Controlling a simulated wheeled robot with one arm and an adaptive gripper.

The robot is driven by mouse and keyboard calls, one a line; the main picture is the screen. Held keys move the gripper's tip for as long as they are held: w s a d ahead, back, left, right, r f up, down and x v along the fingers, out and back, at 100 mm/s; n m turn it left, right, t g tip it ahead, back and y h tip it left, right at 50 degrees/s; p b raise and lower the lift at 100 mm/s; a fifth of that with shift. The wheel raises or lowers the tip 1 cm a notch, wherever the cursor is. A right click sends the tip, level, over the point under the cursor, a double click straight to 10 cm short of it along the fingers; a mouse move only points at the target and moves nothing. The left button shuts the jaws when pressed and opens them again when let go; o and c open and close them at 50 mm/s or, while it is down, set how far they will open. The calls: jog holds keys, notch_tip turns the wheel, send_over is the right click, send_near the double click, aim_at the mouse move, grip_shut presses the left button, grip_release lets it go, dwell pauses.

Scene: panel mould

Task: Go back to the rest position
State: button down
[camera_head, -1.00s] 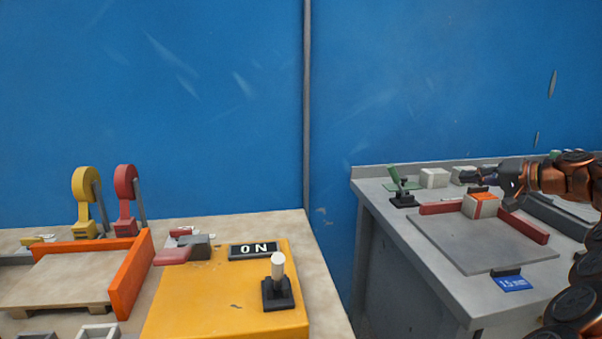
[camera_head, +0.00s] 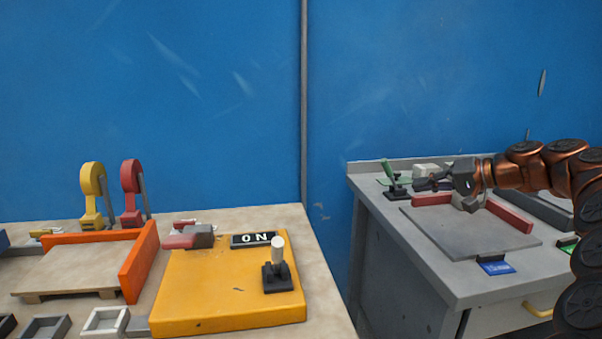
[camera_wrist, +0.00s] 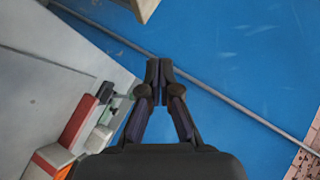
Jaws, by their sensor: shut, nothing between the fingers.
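My gripper (camera_head: 418,184) reaches leftward over the grey bench (camera_head: 407,262) on the right, in front of the green lever (camera_head: 391,174). In the wrist view its fingers (camera_wrist: 159,68) are together at the tips with nothing between them. A white block with orange (camera_wrist: 50,158) lies at the lower left of the wrist view, clear of the fingers. In the head view my wrist largely hides the spot where this block stood.
A red rail (camera_head: 512,217) edges the grey plate (camera_head: 465,243). A pale block (camera_head: 426,170) stands behind my gripper. The left bench holds a yellow box (camera_head: 210,285) marked ON, a switch (camera_head: 278,265) and an orange-walled tray (camera_head: 138,262). A blue wall (camera_head: 200,100) stands behind.

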jog(key=s+a+f+n+g, duration=0.2)
jog(key=s+a+f+g, duration=0.2)
jog(key=s+a, duration=0.7)
jog(key=s+a+f+n+g+h, duration=0.1)
jog(key=s+a+f+g+h, duration=0.25)
jog(key=s+a+f, duration=0.55)
jog(key=s+d+f+g+h, duration=0.1)
jog(key=s+d+f+h, duration=0.2)
jog(key=s, duration=0.6)
jog(key=s+d+f+g+h, duration=0.1)
jog(key=s+d+f+h, duration=0.15)
jog(key=s+f, duration=0.4)
jog(key=s+d+f+g+h, duration=0.15)
jog(key=s+d, duration=0.25)
jog(key=s, duration=0.6)
notch_tip(320, 180, up, 21)
jog(key=s+t+p, duration=0.1)
jog(key=p, duration=2)
jog(key=shift+s+d, duration=0.15)
jog(key=shift+s, duration=0.15)
jog(key=shift+r, duration=0.1)
